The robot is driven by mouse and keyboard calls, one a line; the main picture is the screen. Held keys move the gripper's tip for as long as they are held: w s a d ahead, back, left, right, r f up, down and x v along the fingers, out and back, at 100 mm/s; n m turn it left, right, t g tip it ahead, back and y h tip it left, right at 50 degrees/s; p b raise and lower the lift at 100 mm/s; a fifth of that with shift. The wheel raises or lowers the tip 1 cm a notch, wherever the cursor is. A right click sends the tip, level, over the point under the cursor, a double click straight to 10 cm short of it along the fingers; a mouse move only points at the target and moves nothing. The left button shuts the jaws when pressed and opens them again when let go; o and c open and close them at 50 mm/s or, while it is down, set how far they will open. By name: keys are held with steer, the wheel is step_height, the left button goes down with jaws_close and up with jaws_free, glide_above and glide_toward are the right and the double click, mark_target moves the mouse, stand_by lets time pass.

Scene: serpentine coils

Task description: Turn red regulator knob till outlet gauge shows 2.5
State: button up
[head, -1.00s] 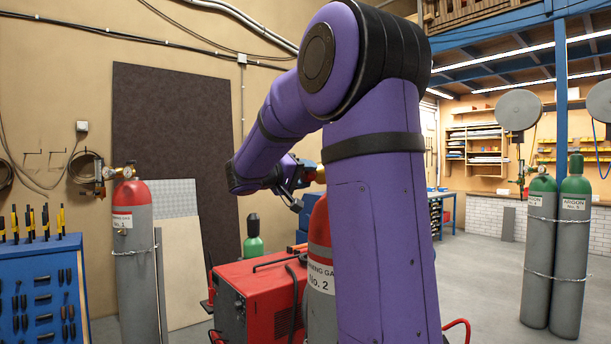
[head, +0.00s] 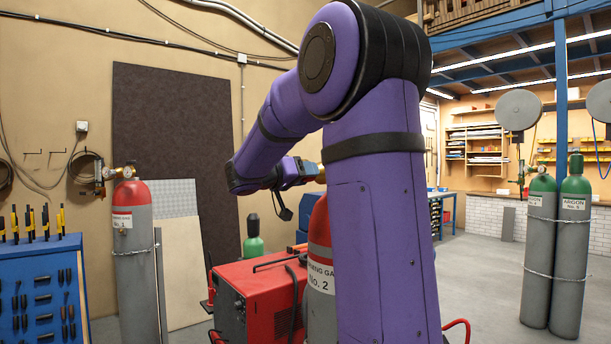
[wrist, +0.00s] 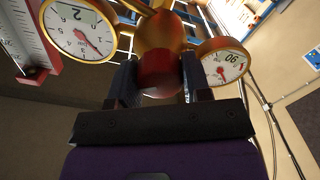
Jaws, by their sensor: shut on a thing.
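The red regulator knob (wrist: 160,72) sits at the front of a brass regulator body (wrist: 160,32) in the wrist view. My gripper (wrist: 160,82) is shut on it, one finger on each side. A larger dial gauge (wrist: 76,30) with single-digit marks and a red needle is at the upper left, tilted, its needle pointing to the lower right. A second gauge (wrist: 223,64) with a red needle is at the right. I cannot read exact values or tell for certain which is the outlet. In the head view, my gripper (head: 304,171) is by the regulator (head: 321,173) atop cylinder No. 2 (head: 320,275).
A red machine (head: 250,300) stands beside the cylinder. Cylinder No. 1 (head: 135,260) with its own regulator stands at the left, behind a blue tool panel (head: 40,290). Two argon cylinders (head: 570,240) stand at the right. Floor between is open.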

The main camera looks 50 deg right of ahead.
steer(key=shift+m, duration=0.3)
steer(key=shift+m, duration=1)
steer(key=o, duration=1.2)
steer(key=v, duration=1.6)
steer(key=shift+s+f, duration=0.1)
